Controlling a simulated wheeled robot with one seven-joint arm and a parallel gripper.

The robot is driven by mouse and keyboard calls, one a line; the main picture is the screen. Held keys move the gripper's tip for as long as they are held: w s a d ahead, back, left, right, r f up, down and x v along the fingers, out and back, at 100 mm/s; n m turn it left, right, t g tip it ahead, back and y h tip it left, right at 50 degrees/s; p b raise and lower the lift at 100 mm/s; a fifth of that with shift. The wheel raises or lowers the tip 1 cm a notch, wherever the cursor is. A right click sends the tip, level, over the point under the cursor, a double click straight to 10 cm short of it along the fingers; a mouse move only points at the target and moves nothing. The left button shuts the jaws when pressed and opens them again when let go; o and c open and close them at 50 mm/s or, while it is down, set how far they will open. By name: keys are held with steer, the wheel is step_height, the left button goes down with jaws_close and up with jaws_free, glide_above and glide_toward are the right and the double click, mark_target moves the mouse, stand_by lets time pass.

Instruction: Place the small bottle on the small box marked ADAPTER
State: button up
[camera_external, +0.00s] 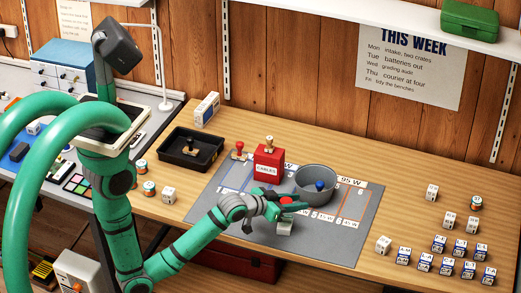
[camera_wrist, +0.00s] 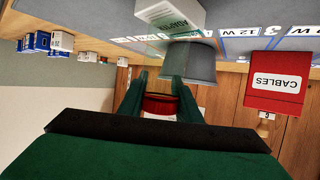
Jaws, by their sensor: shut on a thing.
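My gripper (camera_external: 278,207) is over the front part of the grey mat, its fingers shut on the small bottle. The bottle shows as a red top (camera_external: 288,200) in the external view. In the wrist view the bottle (camera_wrist: 160,106) is a red and white round body between the fingers (camera_wrist: 166,80). The small box marked ADAPTER (camera_wrist: 170,12) is white and shows upside down at the top of the wrist view, beyond the fingertips. In the external view this pale box (camera_external: 285,228) stands just below the gripper, partly hidden by it. Whether bottle and box touch I cannot tell.
A grey bowl (camera_external: 316,182) with a blue-topped piece inside stands just behind the gripper. The red CABLES box (camera_external: 268,165), with a peg-like piece on top, is left of it. A black tray (camera_external: 190,151) lies further left. Several small boxes (camera_external: 446,265) stand at right.

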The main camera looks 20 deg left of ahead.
steer(key=shift+f, duration=0.15)
steer(key=o, duration=1.1)
steer(key=shift+s+a+r, duration=0.1)
steer(key=shift+s+r, duration=0.05)
steer(key=shift+r, duration=0.05)
steer(key=v, duration=1.1)
steer(key=shift+s+a+r, duration=0.15)
steer(key=shift+a+r, duration=0.05)
steer(key=shift+a, duration=0.05)
